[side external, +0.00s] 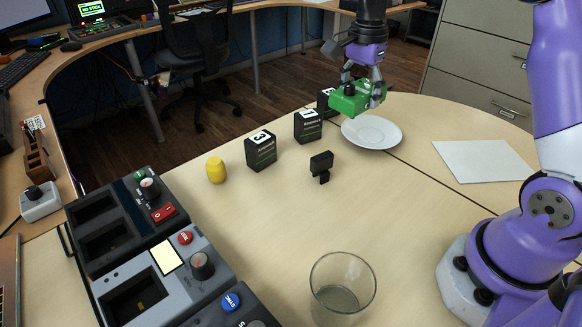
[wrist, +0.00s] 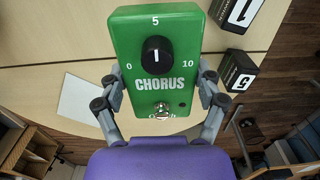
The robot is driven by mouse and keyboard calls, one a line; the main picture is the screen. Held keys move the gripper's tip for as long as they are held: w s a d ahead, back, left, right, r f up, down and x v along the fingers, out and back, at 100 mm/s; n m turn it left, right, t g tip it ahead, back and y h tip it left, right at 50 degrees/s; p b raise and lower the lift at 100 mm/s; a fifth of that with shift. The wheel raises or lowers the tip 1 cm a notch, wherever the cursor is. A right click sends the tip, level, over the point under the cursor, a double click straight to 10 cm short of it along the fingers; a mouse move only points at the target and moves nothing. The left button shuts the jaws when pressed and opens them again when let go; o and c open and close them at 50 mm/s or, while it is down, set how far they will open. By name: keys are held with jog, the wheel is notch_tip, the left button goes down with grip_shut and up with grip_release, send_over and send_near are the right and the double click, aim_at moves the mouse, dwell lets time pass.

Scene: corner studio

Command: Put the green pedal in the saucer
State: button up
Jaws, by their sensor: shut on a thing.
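The green pedal (side external: 352,98) is held by my gripper (side external: 361,84), which is shut on its sides. It hangs in the air over the left back edge of the white saucer (side external: 385,133). In the wrist view, the pedal (wrist: 156,62) shows its knob, the word CHORUS and a metal footswitch, with the fingers of my gripper (wrist: 160,92) on both sides. The saucer is on the table and looks empty in the side view. In the wrist view I cannot make out the saucer, which the pedal seems to hide.
Black numbered boxes (side external: 261,150) stand left of the saucer, one close behind the pedal. A small black object (side external: 321,166), a yellow item (side external: 216,169) and a clear glass (side external: 342,286) are on the table (side external: 270,225). White paper (side external: 484,161) lies right of the saucer.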

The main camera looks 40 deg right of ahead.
jog(key=d+f, duration=0.1)
jog(key=d, duration=0.2)
jog(key=d+f, duration=0.4)
jog(key=d, duration=0.1)
jog(key=shift+w+d+f, duration=0.1)
jog(key=shift+w+d, duration=0.15)
jog(key=shift+d, duration=0.05)
jog(key=shift+d+f, duration=0.15)
jog(key=shift+f, duration=1.95)
jog(key=shift+f, duration=0.2)
jog(key=shift+f, duration=0.4)
jog(key=o, duration=1.3)
